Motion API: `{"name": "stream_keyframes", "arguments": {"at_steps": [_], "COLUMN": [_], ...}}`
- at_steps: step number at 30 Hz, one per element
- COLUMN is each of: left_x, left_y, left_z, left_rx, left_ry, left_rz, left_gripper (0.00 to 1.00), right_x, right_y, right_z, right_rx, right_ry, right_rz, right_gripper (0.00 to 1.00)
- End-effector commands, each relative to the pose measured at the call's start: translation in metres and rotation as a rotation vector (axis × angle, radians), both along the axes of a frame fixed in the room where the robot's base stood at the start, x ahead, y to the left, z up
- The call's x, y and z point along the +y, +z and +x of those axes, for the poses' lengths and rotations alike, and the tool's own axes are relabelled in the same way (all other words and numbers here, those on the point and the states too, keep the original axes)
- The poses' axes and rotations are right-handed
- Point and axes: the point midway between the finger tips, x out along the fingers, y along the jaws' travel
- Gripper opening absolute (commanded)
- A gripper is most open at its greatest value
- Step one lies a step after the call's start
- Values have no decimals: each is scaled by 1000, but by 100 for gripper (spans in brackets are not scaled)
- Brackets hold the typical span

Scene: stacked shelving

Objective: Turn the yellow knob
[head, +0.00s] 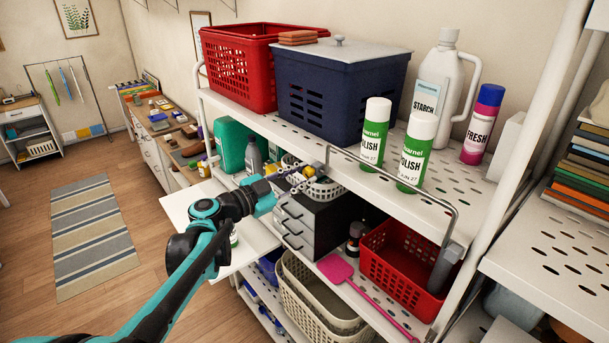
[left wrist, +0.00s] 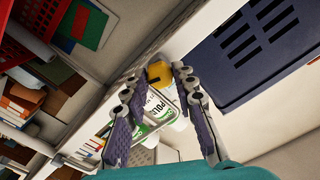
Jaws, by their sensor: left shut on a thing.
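The yellow knob (left wrist: 160,74) shows between the fingertips in the left wrist view, beside a white shelf edge. In the head view, a small patch of yellow (head: 309,171) shows at the fingertips, by the front edge of the white shelf; the grey fingers partly cover it. My left gripper (head: 304,173) reaches in from the left and is shut on the knob. Its two fingers (left wrist: 157,77) stand on either side of the knob in the left wrist view. The knob's exact turn angle cannot be told. My right gripper is not in view.
A bent metal rail (head: 397,171) runs along the shelf front, right of the gripper. Two green-and-white polish cans (head: 374,135) stand above it. Floor at left is open.

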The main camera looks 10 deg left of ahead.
Motion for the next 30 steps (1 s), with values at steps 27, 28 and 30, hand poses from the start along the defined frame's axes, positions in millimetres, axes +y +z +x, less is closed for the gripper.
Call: {"name": "stream_keyframes", "arguments": {"at_steps": [27, 28, 30], "left_x": [0, 0, 0], "left_y": [-1, -1, -1], "left_z": [0, 0, 0], "left_rx": [-322, -334, -350], "left_ry": [-1, -1, -1], "left_rz": [413, 429, 450], "left_gripper": [11, 11, 11], "right_x": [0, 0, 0], "right_y": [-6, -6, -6], "right_z": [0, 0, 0], "right_rx": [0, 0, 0], "right_ry": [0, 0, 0], "right_rz": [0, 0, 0], "right_gripper": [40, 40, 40]}}
